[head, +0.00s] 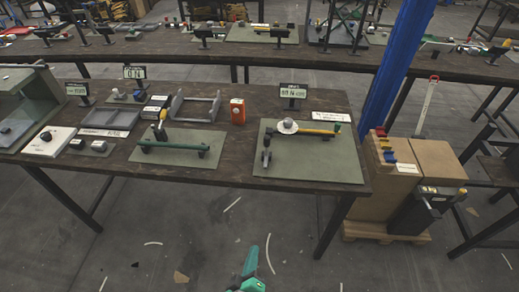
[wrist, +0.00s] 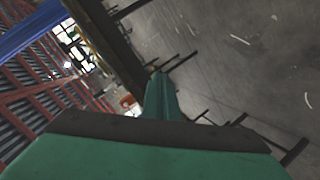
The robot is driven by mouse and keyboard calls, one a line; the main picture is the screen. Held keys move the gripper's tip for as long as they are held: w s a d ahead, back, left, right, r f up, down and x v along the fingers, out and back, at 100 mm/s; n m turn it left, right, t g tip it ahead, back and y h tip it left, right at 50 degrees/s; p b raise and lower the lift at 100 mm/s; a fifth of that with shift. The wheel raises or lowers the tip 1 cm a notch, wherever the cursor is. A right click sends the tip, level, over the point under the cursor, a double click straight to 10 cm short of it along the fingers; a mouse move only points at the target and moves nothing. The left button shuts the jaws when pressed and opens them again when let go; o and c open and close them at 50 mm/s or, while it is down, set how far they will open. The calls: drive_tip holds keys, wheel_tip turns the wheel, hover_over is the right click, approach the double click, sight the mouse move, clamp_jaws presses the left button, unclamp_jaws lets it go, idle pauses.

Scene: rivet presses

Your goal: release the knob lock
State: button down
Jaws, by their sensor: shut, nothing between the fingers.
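My gripper (head: 254,262) is low in the head view, in front of the table and over the grey floor, well apart from everything on the table. In the wrist view its green fingers (wrist: 157,80) are together with nothing between them. On the table, the right green plate (head: 335,169) carries a device with a round white disc and grey knob (head: 287,126), a yellow and green lever (head: 316,132) and a dark upright (head: 266,152). The left green plate (head: 205,137) carries a dark green bar (head: 172,146) and a yellow-topped part (head: 160,132). I cannot tell which part is the knob lock.
The dark wooden table (head: 230,172) has its front edge between my gripper and the plates. A cardboard-brown cabinet (head: 395,182) and blue post (head: 401,60) are at right. Floor in front is clear.

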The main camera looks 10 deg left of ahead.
sight(265, 142)
drive_tip(key=w+a+r+n+t+h, duration=0.1)
drive_tip(key=w+a+r+h, duration=0.2)
drive_tip(key=w+a+r, duration=0.2)
drive_tip(key=w+a+r+n+t+h, duration=0.1)
drive_tip(key=w+a+r+n+h, duration=0.1)
drive_tip(key=w+r, duration=0.9)
wheel_tip(265, 142, up, 2)
drive_tip(key=a+h, duration=0.1)
drive_tip(key=a, duration=0.1)
drive_tip(key=shift+a+r+t+h, duration=0.25)
drive_tip(key=shift+a+t+h, duration=0.05)
drive_tip(key=shift+a+t, duration=0.1)
drive_tip(key=shift+w, duration=0.1)
drive_tip(key=x, duration=1.4)
